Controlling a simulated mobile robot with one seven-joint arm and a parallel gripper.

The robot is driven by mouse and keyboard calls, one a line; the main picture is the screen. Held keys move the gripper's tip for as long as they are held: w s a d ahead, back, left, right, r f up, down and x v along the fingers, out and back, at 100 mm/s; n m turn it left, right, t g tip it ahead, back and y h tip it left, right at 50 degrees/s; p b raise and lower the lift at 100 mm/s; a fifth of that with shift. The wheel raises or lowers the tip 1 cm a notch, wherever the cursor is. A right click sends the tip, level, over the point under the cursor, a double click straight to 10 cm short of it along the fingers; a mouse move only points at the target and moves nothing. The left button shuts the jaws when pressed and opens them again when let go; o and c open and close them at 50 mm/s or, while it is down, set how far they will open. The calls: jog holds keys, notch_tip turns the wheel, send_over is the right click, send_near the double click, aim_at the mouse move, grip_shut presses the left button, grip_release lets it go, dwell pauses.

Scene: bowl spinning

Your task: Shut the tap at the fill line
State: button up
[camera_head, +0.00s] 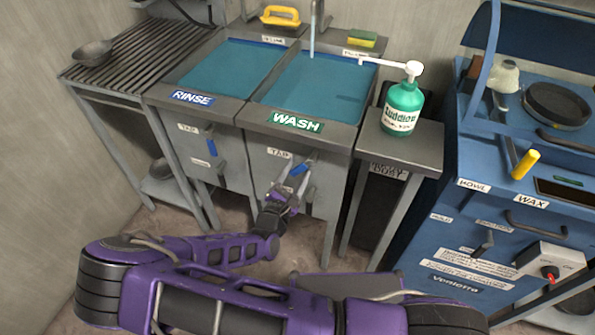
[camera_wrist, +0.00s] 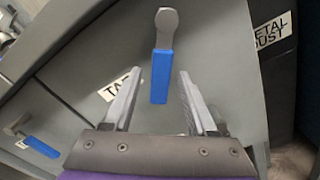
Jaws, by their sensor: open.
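The tap under the wash sink has a blue lever (camera_head: 298,169) that also shows in the wrist view (camera_wrist: 161,76), hanging down from a grey stem. My gripper (camera_head: 289,187) is open, its fingers either side of the lever's lower end in the wrist view (camera_wrist: 160,92). I cannot tell whether they touch it. The wash sink (camera_head: 296,123) holds teal water (camera_head: 315,88) close under its rim. A grey spout (camera_head: 315,17) stands over it, with a pale vertical streak below; I cannot tell whether water runs. A dark blue band (camera_head: 345,60) lines the back edge.
The rinse sink (camera_head: 192,98) stands left with its own blue tap lever (camera_wrist: 41,147). A green soap bottle (camera_head: 403,105) stands on a side stand right of the wash sink. A blue machine (camera_head: 480,225) is farther right. Bare floor shows beneath the sinks.

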jog(key=shift+w+d, duration=0.1)
jog(key=shift+w, duration=0.15)
grip_shut()
dwell(1.4)
